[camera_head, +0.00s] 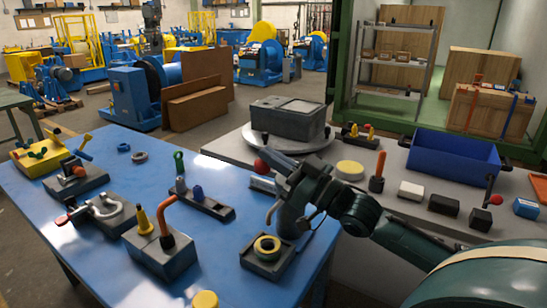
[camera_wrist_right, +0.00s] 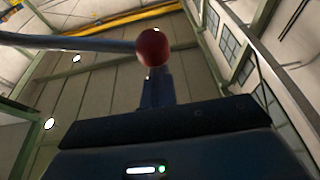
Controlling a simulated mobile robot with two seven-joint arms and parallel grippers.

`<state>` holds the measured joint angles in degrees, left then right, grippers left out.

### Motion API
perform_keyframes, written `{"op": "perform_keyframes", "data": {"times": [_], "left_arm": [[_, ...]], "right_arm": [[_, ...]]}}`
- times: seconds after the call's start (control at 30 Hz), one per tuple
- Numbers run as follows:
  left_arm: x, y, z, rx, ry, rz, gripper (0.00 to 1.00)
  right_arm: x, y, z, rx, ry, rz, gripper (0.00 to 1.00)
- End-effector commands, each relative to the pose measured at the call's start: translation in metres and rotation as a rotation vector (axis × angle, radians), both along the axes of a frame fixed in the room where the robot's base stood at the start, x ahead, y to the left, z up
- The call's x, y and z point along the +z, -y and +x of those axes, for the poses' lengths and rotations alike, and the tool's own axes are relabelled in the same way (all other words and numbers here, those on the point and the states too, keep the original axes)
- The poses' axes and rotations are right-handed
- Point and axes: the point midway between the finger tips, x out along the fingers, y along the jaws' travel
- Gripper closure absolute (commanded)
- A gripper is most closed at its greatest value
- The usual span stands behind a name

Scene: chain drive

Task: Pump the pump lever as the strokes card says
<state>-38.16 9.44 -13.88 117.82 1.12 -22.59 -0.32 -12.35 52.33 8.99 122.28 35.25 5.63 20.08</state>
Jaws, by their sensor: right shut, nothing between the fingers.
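A red ball knob (camera_head: 261,166) shows beyond the blue table's right part, at the tip of my right gripper (camera_head: 280,172). In the right wrist view the red ball (camera_wrist_right: 153,47) sits on the end of a grey rod (camera_wrist_right: 75,43) that comes in from the left. My right gripper's fingers (camera_wrist_right: 157,83) are shut with nothing between them, and the ball appears just past their tips. I cannot tell whether they touch. The rod's base is hidden in the head view. I cannot make out a strokes card. My left gripper is out of view.
The blue table (camera_head: 110,160) holds several fixtures, including a block with an orange bent lever (camera_head: 165,222) and a block with a yellow ring (camera_head: 267,248). On the grey table behind are a dark box (camera_head: 285,122), a blue bin (camera_head: 453,160) and small blocks.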

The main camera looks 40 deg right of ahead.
Motion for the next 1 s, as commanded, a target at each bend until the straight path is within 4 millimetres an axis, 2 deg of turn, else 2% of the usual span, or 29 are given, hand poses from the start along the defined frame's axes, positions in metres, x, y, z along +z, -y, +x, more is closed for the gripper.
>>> {"op": "perform_keyframes", "data": {"times": [0.17, 0.27, 0.4, 0.6, 1.0], "left_arm": [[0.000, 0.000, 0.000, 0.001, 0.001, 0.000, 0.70], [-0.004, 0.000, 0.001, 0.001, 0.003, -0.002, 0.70], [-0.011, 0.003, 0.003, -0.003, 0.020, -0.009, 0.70], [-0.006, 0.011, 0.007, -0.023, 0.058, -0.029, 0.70], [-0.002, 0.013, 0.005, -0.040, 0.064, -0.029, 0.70]], "right_arm": [[0.000, 0.000, 0.000, 0.000, 0.000, 0.000, 1.00], [-0.007, -0.002, -0.001, -0.001, 0.008, -0.025, 1.00], [-0.037, -0.013, -0.005, 0.001, 0.060, -0.157, 1.00], [-0.072, -0.023, -0.009, -0.001, 0.141, -0.350, 1.00], [-0.079, -0.024, -0.010, -0.002, 0.155, -0.396, 1.00]]}}
